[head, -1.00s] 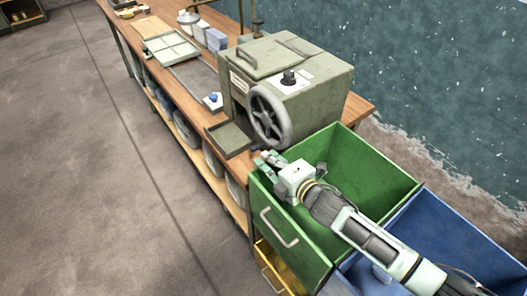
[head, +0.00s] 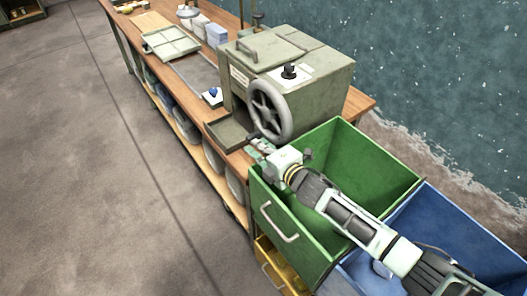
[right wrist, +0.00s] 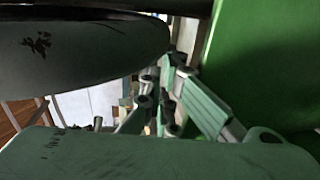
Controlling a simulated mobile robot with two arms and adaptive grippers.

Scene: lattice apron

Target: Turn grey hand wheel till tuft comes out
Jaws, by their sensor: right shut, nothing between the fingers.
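The grey hand wheel (head: 284,122) is a spoked wheel on the front of a grey-green box machine (head: 308,86). A small open tray (head: 224,132) sits at the machine's front. Its visible floor looks bare, and I see no tuft. My right gripper (head: 256,143) is shut and empty, just below the wheel's lower left rim and beside the tray. Whether it touches the rim, I cannot tell. In the right wrist view the finger linkages (right wrist: 165,100) show close up, beside a dark rounded surface I cannot identify. My left gripper is out of view.
An open green drawer-like bin (head: 395,160) lies under my right arm, with a blue bin (head: 460,225) beside it. The floor at left is clear.

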